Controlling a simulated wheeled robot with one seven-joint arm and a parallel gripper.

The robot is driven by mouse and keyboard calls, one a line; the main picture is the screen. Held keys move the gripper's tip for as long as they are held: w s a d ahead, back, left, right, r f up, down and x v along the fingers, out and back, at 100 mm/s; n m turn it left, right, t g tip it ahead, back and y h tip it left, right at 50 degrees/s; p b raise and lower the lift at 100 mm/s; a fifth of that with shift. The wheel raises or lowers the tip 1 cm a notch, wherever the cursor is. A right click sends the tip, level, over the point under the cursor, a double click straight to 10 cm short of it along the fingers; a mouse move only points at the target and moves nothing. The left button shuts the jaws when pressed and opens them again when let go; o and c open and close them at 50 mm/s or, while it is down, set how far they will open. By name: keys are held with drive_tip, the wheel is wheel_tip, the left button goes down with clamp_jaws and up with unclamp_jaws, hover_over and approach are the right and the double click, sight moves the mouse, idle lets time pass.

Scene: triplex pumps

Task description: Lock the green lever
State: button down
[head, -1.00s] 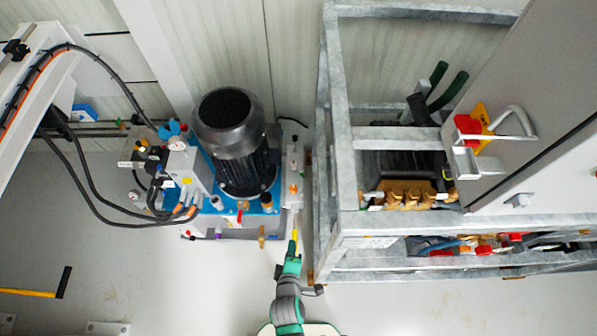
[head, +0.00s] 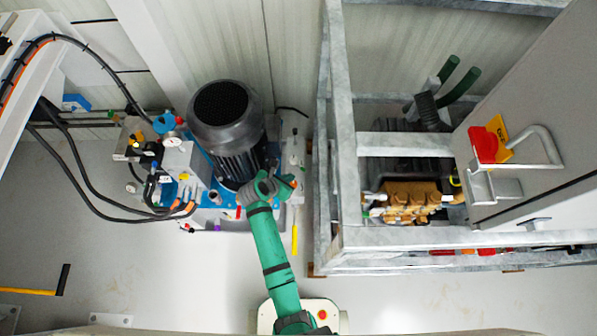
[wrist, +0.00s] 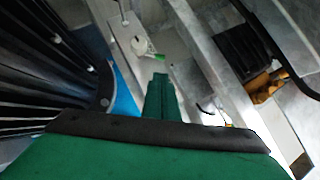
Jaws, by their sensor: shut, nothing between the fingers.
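A small pale fitting with a green tip (wrist: 158,57), likely the green lever, shows in the wrist view on a light strip beside the motor. My gripper (wrist: 161,76) points toward it, its green fingers together and empty. The fingertips appear just below the green tip in the picture; I cannot tell whether they touch. In the head view my arm reaches up beside the motor, and its end (head: 287,183) is near the narrow light panel right of the motor. The green lever cannot be made out there.
The black motor (head: 232,130) stands close left of my arm. A grey metal frame (head: 345,190) with brass pump parts (head: 408,200) is on the right. A yellow rod (head: 294,240) hangs below the panel.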

sight(303, 171)
drive_tip(key=x, duration=1)
idle(0.5)
drive_tip(key=shift+d+n, duration=0.2)
drive_tip(key=shift+n, duration=0.1)
